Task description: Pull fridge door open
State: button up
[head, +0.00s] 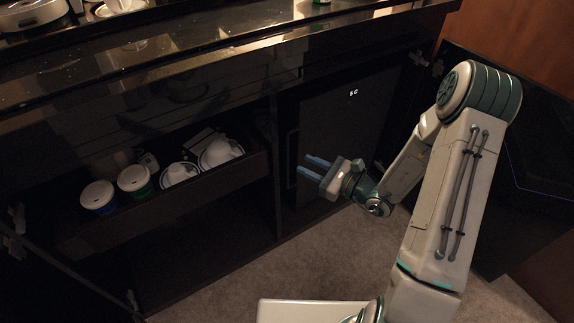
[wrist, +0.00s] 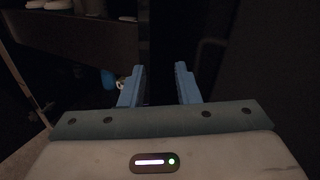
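The fridge door (head: 345,120) is a dark panel inside the open right cabinet, with a small lit temperature display near its top. It looks shut. A dark vertical bar, seemingly its handle (head: 291,150), runs along its left edge. My gripper (head: 309,165) is in front of the lower left part of the door, close to that bar, with its blue fingers pointing left. In the wrist view my gripper (wrist: 160,80) has its two fingers apart with only darkness between them. It is too dark to tell whether a finger touches the handle.
A pulled-out drawer (head: 160,212) left of the fridge holds white cups and lidded cups. The right cabinet door (head: 510,190) stands open behind my arm. The black counter (head: 200,45) overhangs above. Carpet (head: 270,270) is clear in front.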

aim_at(287, 152)
notch_tip(287, 152, down, 7)
jog(key=w+d+m+t+h+b, duration=0.2)
jog(key=d+m+t, duration=0.1)
jog(key=m, duration=0.1)
jog(key=b+x, duration=0.3)
jog(key=x, duration=1.1)
jog(key=shift+w+d+t+b, duration=0.2)
jog(key=shift+w+t+b, duration=0.1)
jog(key=shift+w+b, duration=0.1)
jog(key=shift+f, duration=0.1)
grip_shut()
